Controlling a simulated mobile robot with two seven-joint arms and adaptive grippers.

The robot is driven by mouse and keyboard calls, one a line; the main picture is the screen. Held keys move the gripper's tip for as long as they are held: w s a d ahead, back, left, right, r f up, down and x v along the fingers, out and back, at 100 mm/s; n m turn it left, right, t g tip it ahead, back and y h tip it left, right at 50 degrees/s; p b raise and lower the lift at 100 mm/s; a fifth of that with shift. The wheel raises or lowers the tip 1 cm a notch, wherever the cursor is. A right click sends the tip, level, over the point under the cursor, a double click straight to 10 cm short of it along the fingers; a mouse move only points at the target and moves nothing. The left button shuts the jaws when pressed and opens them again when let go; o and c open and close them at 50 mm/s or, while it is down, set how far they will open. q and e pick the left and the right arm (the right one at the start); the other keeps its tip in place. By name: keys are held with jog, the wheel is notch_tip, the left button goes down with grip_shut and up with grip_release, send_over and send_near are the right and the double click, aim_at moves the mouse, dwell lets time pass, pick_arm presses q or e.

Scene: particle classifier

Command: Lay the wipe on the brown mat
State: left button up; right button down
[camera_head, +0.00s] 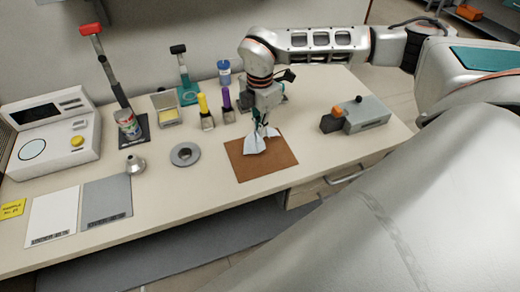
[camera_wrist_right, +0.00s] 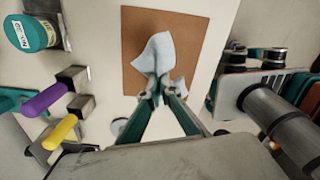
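The wipe (camera_head: 254,144) is a crumpled pale blue-white cloth over the brown mat (camera_head: 275,165). My right gripper (camera_head: 262,129) points down above the mat, with its fingertips closed on the wipe. In the right wrist view, the wipe (camera_wrist_right: 158,52) is pinched between the green-and-grey fingertips of the right gripper (camera_wrist_right: 161,91) and spreads out to both sides over the mat (camera_wrist_right: 205,35). The wipe's lower part appears close to or touching the mat; I cannot tell which. My left gripper is not in view.
A grey box device (camera_head: 368,115) with an orange knob stands right of the mat. A grey ring (camera_head: 185,154), a metal funnel (camera_head: 134,165), yellow-handled (camera_head: 205,112) and purple-handled (camera_head: 227,106) tools stand to the left. The bench in front of the mat is clear.

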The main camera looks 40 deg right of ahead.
jog(key=shift+f, duration=0.95)
jog(key=c, duration=1.6)
grip_release()
jog(key=shift+r, duration=0.15)
notch_tip(320, 180, up, 12)
jog(key=shift+f, duration=0.15)
